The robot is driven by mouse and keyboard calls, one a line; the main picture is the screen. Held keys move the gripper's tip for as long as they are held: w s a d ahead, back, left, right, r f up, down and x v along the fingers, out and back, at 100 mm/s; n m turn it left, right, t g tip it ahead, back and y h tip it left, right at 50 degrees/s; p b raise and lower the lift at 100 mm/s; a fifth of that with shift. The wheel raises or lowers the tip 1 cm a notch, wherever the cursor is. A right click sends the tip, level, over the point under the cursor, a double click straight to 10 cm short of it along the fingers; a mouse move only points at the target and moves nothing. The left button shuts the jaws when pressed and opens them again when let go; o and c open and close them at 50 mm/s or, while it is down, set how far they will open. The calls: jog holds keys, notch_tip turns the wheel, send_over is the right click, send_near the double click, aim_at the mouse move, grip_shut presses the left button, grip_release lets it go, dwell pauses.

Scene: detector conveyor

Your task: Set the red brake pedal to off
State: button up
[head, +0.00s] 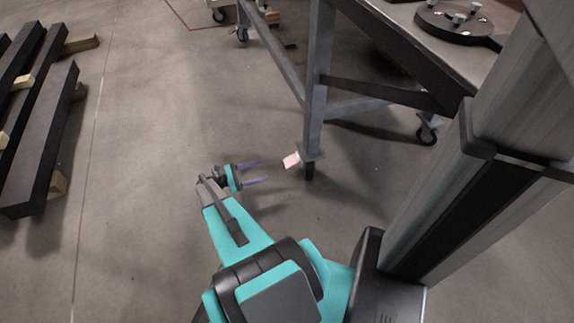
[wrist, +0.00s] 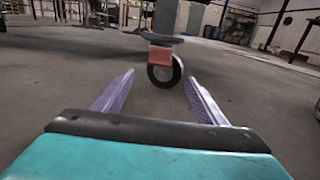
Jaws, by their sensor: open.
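The red brake pedal (wrist: 160,56) shows in the wrist view, in front of the upper part of a dark caster wheel (wrist: 164,74). In the head view the pedal (head: 292,161) looks pale pink and sticks out to the left at the foot of a grey table leg (head: 316,110). My gripper (head: 266,172) is open and empty, low over the floor, with its two purple fingers pointing right toward the pedal and a gap between them. In the wrist view the fingers of my gripper (wrist: 160,92) frame the wheel and pedal from either side, touching neither.
The steel table (head: 410,45) stands at the upper right, with a lower cross bar and another caster (head: 427,134). Dark beams (head: 42,140) lie on wooden blocks at the left. The floor (head: 150,130) between the beams and my arm is clear.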

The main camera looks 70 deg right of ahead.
aim_at(287, 163)
jog(key=shift+s, duration=0.1)
jog(key=b+x, duration=0.4)
jog(key=x, duration=0.9)
jog(key=shift+s+d+f, duration=0.1)
jog(key=shift+s+d, duration=0.1)
jog(key=shift+d, duration=0.05)
jog(key=c, duration=1.5)
